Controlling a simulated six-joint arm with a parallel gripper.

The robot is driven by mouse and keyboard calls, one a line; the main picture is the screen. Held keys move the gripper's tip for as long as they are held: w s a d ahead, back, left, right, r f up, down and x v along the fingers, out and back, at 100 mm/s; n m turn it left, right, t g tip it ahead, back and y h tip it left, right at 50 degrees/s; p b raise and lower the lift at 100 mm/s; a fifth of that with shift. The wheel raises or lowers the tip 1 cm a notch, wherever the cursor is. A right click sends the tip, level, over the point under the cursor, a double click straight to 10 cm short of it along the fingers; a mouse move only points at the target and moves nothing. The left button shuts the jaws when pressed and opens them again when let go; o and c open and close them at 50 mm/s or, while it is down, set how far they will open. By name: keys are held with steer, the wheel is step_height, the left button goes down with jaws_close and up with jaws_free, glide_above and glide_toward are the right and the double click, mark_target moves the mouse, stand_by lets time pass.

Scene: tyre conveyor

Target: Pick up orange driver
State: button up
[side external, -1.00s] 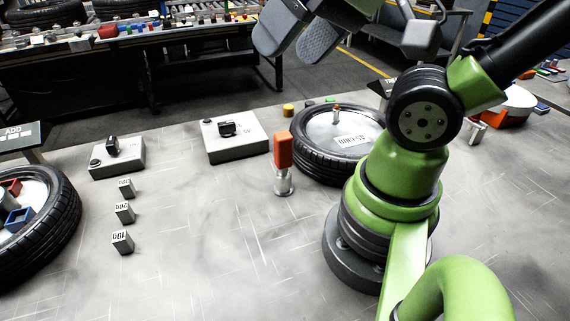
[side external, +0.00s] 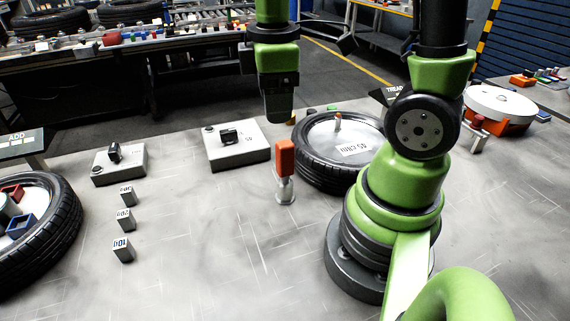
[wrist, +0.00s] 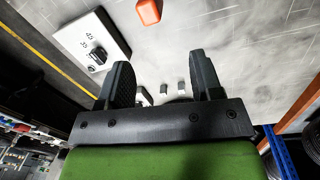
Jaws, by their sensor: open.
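The orange driver (side external: 286,158) stands upright in a clear-grey holder (side external: 286,190) on the grey table, just left of the middle tyre. Its orange end also shows at the top edge of the wrist view (wrist: 149,12). My gripper (side external: 279,113) points down in the side external view, and appears above and behind the driver, apart from it. In the wrist view my gripper (wrist: 160,72) is open with nothing between its two dark fingers. From the side one finger mostly hides the other.
A tyre (side external: 340,178) with a white plate lies right of the driver. Two grey boxes with black knobs (side external: 238,152) (side external: 119,170), small numbered blocks (side external: 125,220) and another tyre (side external: 62,225) lie to the left. The table in front of the driver is clear.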

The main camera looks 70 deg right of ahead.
mark_target(284, 142)
steer(key=shift+w+d+f+n+g, duration=0.1)
steer(key=shift+d+f+n+g, duration=0.2)
steer(key=shift+f+n, duration=0.25)
steer(key=shift+w+d+f+n+g, duration=0.1)
steer(key=shift+d+f+n+g, duration=0.15)
steer(key=shift+f+n, duration=0.25)
steer(key=f, duration=0.4)
steer(key=shift+s+d+f, duration=0.25)
steer(key=shift+d+f, duration=0.05)
steer(key=shift+f, duration=0.1)
steer(key=shift+s+d+f, duration=0.1)
steer(key=shift+d+f, duration=0.1)
steer(key=shift+f, duration=0.7)
steer(key=shift+s+d+f, duration=0.1)
steer(key=shift+d+f, duration=0.05)
steer(key=shift+f, duration=0.75)
steer(key=shift+s+d+f, duration=0.1)
steer(key=shift+d+f, duration=0.1)
steer(key=shift+f, duration=0.7)
jaws_close()
steer(key=shift+w+r, duration=0.1)
